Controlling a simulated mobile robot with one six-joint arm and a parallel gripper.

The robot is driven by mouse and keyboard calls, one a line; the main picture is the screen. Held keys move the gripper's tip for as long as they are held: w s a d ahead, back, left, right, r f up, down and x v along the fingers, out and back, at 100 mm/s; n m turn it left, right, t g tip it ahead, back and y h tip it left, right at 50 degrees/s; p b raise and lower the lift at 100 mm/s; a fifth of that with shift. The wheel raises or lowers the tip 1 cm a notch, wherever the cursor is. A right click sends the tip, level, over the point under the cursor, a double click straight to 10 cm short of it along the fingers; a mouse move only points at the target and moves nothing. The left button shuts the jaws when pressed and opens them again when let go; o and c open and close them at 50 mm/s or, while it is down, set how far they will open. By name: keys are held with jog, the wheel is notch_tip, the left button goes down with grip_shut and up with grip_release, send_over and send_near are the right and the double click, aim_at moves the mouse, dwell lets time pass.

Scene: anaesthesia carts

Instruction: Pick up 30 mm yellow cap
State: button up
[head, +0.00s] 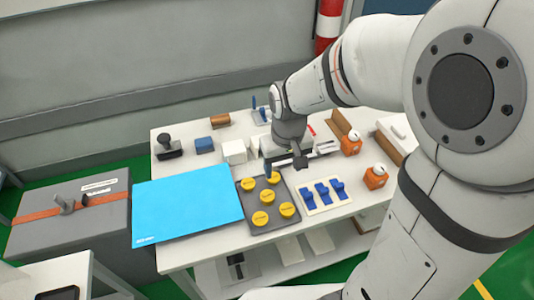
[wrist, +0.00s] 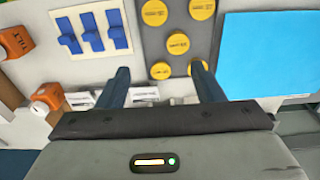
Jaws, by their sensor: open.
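Several round yellow caps (head: 267,196) lie on a dark grey tray (head: 253,205). In the wrist view they include a middle cap (wrist: 178,43), two far caps and two near caps (wrist: 160,70). Their markings are too small to read, so I cannot tell which is 30 mm. My gripper (wrist: 164,74) is open and empty, its dark blue fingers apart. In the wrist view one near cap shows between the fingers and the other (wrist: 197,66) is partly hidden by the right fingertip. In the head view my gripper (head: 284,165) is above the tray's back edge.
A blue mat (head: 187,205) lies left of the tray. A white plate with blue clips (head: 321,195) lies right of it. Orange bottles (head: 375,177) stand at the right. White boxes (head: 234,151) stand behind. A grey case (head: 70,225) is at the left.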

jog(key=b, duration=0.1)
send_near(267, 195)
jog(key=shift+w+d+f+n+g, duration=0.2)
jog(key=shift+d+f+n+g, duration=0.2)
jog(key=shift+d+f, duration=0.15)
jog(key=f, duration=0.5)
jog(key=a+f, duration=0.1)
jog(key=f, duration=0.2)
jog(key=shift+w+a, duration=0.1)
jog(key=shift+c, duration=0.4)
jog(key=c, duration=0.9)
